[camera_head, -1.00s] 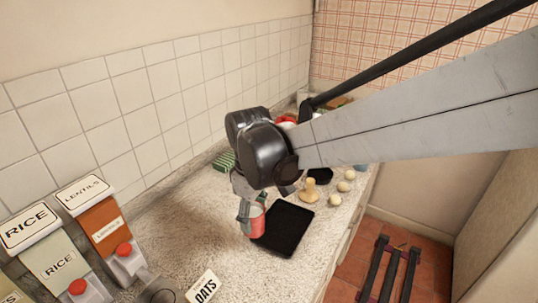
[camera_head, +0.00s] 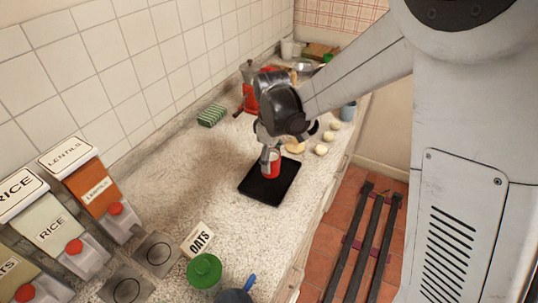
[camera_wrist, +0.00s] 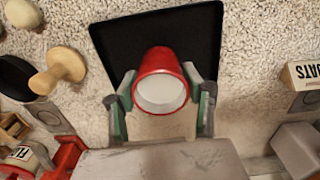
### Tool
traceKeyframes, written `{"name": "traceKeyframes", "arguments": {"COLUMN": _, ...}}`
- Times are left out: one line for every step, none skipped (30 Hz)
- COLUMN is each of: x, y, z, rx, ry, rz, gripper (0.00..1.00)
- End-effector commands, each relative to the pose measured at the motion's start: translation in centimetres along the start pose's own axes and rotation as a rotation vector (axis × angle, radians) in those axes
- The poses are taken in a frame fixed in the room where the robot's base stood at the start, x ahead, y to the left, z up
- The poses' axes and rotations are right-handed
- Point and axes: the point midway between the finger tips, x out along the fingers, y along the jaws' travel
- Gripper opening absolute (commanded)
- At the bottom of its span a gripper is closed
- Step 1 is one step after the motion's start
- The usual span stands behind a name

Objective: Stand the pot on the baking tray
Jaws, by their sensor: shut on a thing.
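The pot is red with a white inside. It sits between the fingers of my gripper (camera_wrist: 160,97), which is shut on it from both sides. The wrist view looks into the pot (camera_wrist: 162,92), and in the head view the pot (camera_head: 273,160) looks upright. The black baking tray (camera_head: 269,190) lies flat on the speckled counter. In the head view the pot overlaps the tray's far part; in the wrist view it covers part of the tray (camera_wrist: 203,28) near one edge. I cannot tell whether its base touches the tray, as the base is hidden.
A wooden mushroom-shaped tool (camera_head: 294,147) and pale round items (camera_head: 321,149) lie to the right. A green sponge (camera_head: 211,115) lies near the wall. Food dispensers (camera_head: 98,193), an OATS label (camera_head: 199,241) and a green-lidded jar (camera_head: 204,271) are in front. Counter left of the tray is clear.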

Motion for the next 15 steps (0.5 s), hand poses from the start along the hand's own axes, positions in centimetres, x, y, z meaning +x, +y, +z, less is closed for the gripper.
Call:
{"name": "traceKeyframes", "arguments": {"x": 0.6, "y": 0.0, "z": 0.0, "rx": 0.0, "ry": 0.0, "rz": 0.0, "gripper": 0.1}}
{"name": "traceKeyframes", "arguments": {"x": 1.0, "y": 0.0, "z": 0.0, "rx": 0.0, "ry": 0.0, "rz": 0.0, "gripper": 0.1}}
{"name": "traceKeyframes", "arguments": {"x": 1.5, "y": 0.0, "z": 0.0, "rx": 0.0, "ry": 0.0, "rz": 0.0, "gripper": 0.1}}
{"name": "traceKeyframes", "arguments": {"x": 1.8, "y": 0.0, "z": 0.0, "rx": 0.0, "ry": 0.0, "rz": 0.0, "gripper": 0.1}}
{"name": "traceKeyframes", "arguments": {"x": 2.1, "y": 0.0, "z": 0.0, "rx": 0.0, "ry": 0.0, "rz": 0.0, "gripper": 0.1}}
{"name": "traceKeyframes", "arguments": {"x": 2.4, "y": 0.0, "z": 0.0, "rx": 0.0, "ry": 0.0, "rz": 0.0, "gripper": 0.1}}
{"name": "traceKeyframes", "arguments": {"x": 2.6, "y": 0.0, "z": 0.0, "rx": 0.0, "ry": 0.0, "rz": 0.0, "gripper": 0.1}}
{"name": "traceKeyframes", "arguments": {"x": 2.8, "y": 0.0, "z": 0.0, "rx": 0.0, "ry": 0.0, "rz": 0.0, "gripper": 0.1}}
{"name": "traceKeyframes", "arguments": {"x": 2.9, "y": 0.0, "z": 0.0, "rx": 0.0, "ry": 0.0, "rz": 0.0, "gripper": 0.1}}
{"name": "traceKeyframes", "arguments": {"x": 3.0, "y": 0.0, "z": 0.0, "rx": 0.0, "ry": 0.0, "rz": 0.0, "gripper": 0.1}}
{"name": "traceKeyframes", "arguments": {"x": 3.0, "y": 0.0, "z": 0.0, "rx": 0.0, "ry": 0.0, "rz": 0.0, "gripper": 0.1}}
{"name": "traceKeyframes", "arguments": {"x": 3.0, "y": 0.0, "z": 0.0, "rx": 0.0, "ry": 0.0, "rz": 0.0, "gripper": 0.1}}
{"name": "traceKeyframes", "arguments": {"x": 3.0, "y": 0.0, "z": 0.0, "rx": 0.0, "ry": 0.0, "rz": 0.0, "gripper": 0.1}}
{"name": "traceKeyframes", "arguments": {"x": 3.0, "y": 0.0, "z": 0.0, "rx": 0.0, "ry": 0.0, "rz": 0.0, "gripper": 0.1}}
{"name": "traceKeyframes", "arguments": {"x": 3.0, "y": 0.0, "z": 0.0, "rx": 0.0, "ry": 0.0, "rz": 0.0, "gripper": 0.1}}
